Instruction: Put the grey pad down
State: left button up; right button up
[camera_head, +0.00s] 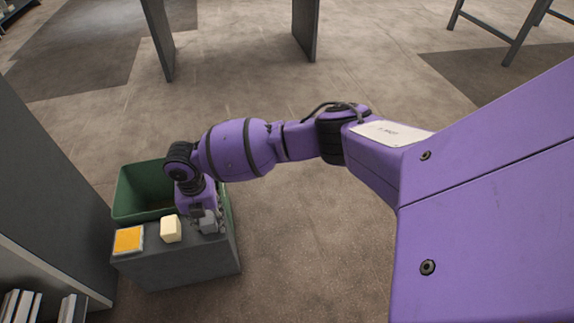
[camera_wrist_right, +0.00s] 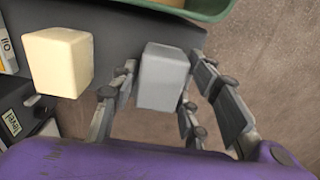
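The grey pad (camera_head: 208,222) is a small block at the right end of the dark grey stand's top (camera_head: 185,262). In the right wrist view the grey pad (camera_wrist_right: 163,76) sits between the fingers of my right gripper (camera_wrist_right: 158,100). The fingers are close to its sides, but I cannot tell whether they press on it. I also cannot tell whether the pad rests on the stand or is just above it. In the head view my right gripper (camera_head: 205,216) points down there, partly hidden by its own wrist. My left gripper is not in view.
A cream block (camera_head: 170,229) stands just left of the pad, and an orange-faced square (camera_head: 129,240) lies further left. A green bin (camera_head: 135,191) is behind the stand. A dark panel (camera_head: 45,170) rises at the left. The floor right of the stand is clear.

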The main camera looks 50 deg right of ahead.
aim_at(205, 219)
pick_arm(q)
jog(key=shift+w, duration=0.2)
pick_arm(e)
jog(key=shift+o, duration=0.4)
jog(key=shift+b, duration=0.4)
jog(key=r+p, duration=0.1)
jog(key=r, duration=0.1)
jog(key=r+p, duration=0.2)
jog(key=r, duration=0.1)
jog(key=shift+a, duration=0.2)
notch_tip(205, 219, up, 2)
jog(key=shift+a+r+p, duration=0.15)
jog(key=shift+r+p, duration=0.05)
jog(key=shift+p, duration=0.45)
jog(key=shift+r, duration=0.4)
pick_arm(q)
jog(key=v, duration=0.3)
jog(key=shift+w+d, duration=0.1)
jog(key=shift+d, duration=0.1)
pick_arm(e)
jog(key=shift+f, duration=0.1)
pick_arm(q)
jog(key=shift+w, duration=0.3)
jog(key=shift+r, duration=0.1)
pick_arm(e)
jog(key=shift+s, duration=0.1)
